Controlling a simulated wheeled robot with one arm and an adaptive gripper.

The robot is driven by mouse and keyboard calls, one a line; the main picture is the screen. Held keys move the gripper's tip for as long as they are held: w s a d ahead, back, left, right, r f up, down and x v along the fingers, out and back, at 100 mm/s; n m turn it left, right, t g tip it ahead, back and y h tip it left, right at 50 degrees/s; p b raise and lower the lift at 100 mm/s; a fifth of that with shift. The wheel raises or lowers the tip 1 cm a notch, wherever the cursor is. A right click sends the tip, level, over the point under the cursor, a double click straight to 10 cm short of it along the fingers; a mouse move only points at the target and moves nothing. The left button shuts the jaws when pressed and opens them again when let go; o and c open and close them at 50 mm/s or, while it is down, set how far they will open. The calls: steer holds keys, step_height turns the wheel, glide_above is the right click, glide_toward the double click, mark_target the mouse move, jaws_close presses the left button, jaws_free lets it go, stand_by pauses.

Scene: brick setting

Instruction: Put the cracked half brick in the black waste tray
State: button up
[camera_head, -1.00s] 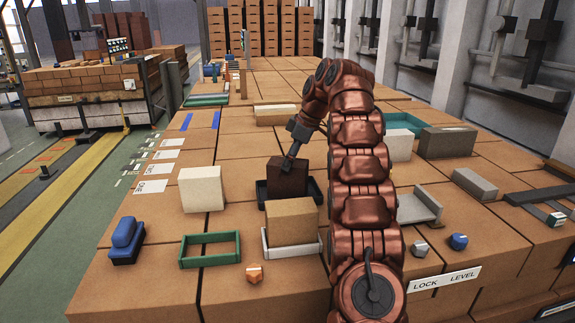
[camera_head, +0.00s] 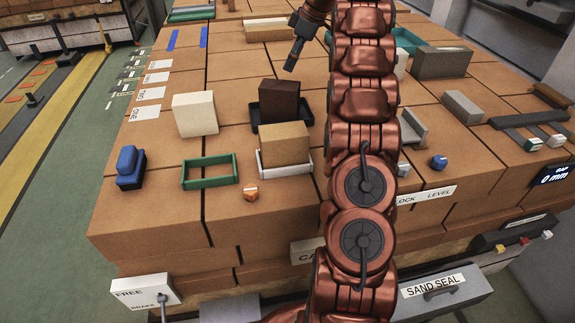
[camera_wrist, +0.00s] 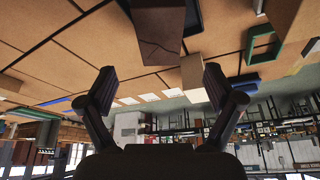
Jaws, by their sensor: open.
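The cracked half brick (camera_head: 278,101) is dark brown and stands in the black waste tray (camera_head: 256,117). In the wrist view the brick (camera_wrist: 160,35) shows a thin crack line across its face, and part of the black tray (camera_wrist: 193,16) shows beside it. My gripper (camera_head: 291,66) is above and behind the brick, apart from it. In the wrist view my gripper (camera_wrist: 159,78) has its two fingers spread wide with nothing between them.
A tan brick (camera_head: 284,143) stands in a white tray (camera_head: 295,171) in front of the black tray. A cream block (camera_head: 195,114) stands to the left. A green frame (camera_head: 210,172), a blue object (camera_head: 130,167) and an orange knob (camera_head: 251,193) are nearer the front.

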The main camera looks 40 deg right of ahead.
steer(key=shift+a, duration=0.1)
steer(key=shift+a, duration=0.3)
steer(key=s+a+m+g, duration=0.1)
steer(key=s+a+m, duration=0.1)
steer(key=s+a, duration=0.35)
steer(key=s+a+f+m+g, duration=0.1)
steer(key=s+a, duration=0.1)
steer(key=a, duration=0.7)
steer(key=s+a+m+g, duration=0.15)
steer(key=s+a, duration=0.25)
steer(key=a, duration=0.4)
steer(key=s+a+f+m+h, duration=0.1)
steer(key=s+a+f, duration=0.2)
steer(key=s, duration=0.6)
steer(key=s+a+f+m+g+h, duration=0.1)
steer(key=s+a+f, duration=0.2)
steer(key=s, duration=0.7)
steer(key=s+a+f+m+h, duration=0.1)
steer(key=s+a+f+m, duration=0.1)
steer(key=s+f, duration=0.5)
steer(key=s+a, duration=0.1)
steer(key=s, duration=0.2)
steer(key=shift+a+g, duration=0.15)
steer(key=shift+g, duration=0.2)
